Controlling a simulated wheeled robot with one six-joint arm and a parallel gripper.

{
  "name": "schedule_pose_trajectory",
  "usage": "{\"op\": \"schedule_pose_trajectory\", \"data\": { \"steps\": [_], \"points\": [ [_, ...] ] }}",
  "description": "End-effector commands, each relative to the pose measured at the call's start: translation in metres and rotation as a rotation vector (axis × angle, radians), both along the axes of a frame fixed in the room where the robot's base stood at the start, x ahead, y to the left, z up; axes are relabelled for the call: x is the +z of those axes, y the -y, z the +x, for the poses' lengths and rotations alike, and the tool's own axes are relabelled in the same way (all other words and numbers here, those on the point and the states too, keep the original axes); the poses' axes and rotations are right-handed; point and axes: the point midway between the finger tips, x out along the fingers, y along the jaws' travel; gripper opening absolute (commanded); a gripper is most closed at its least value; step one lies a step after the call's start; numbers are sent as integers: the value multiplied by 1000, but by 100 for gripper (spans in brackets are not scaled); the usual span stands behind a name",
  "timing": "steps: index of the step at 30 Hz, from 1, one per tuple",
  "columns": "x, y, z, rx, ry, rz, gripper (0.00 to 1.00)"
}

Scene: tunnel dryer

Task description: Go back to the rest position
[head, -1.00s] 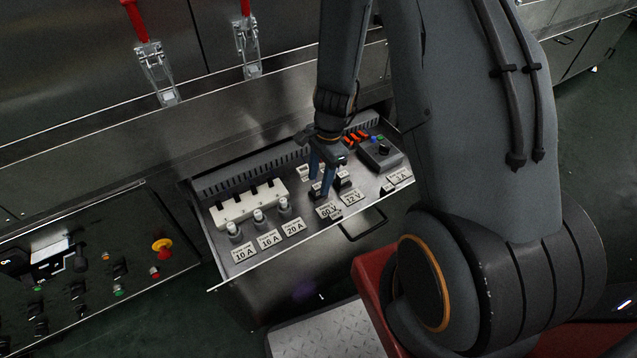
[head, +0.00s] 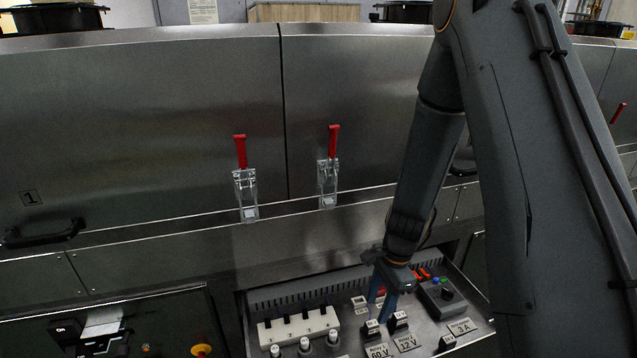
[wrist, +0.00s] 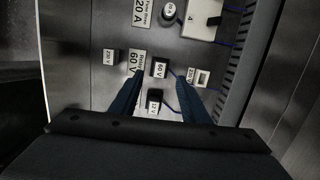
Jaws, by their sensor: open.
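My gripper (head: 383,305) is open, with its two blue fingers pointing down over the component drawer (head: 256,321). In the wrist view, my gripper (wrist: 157,95) shows its fingers apart, with a small dark block marked 60 V (wrist: 160,68) just past the tips and another small block marked 12 V (wrist: 154,100) between the fingers. Nothing is seen held. I cannot tell how far the fingertips are above the drawer floor.
The drawer also holds a white strip (head: 299,326), several round fuses and a grey control box (head: 440,297). Two red-handled latches (head: 245,190) (head: 329,180) sit on the steel dryer wall behind. A control panel (head: 130,325) lies left of the drawer.

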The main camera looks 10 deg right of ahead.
Motion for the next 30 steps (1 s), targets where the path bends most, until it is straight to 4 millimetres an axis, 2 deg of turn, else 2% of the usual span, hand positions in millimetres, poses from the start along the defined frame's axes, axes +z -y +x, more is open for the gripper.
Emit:
{"op": "schedule_pose_trajectory", "data": {
  "steps": [5, 14, 21, 30],
  "points": [
    [36, -16, -2, 139, 30, 7, 42],
    [121, -54, -30, 529, 90, 16, 42],
    [177, -76, -67, 840, 130, 8, 42],
    [231, -90, -120, 1209, 166, -19, 42]
  ]
}}
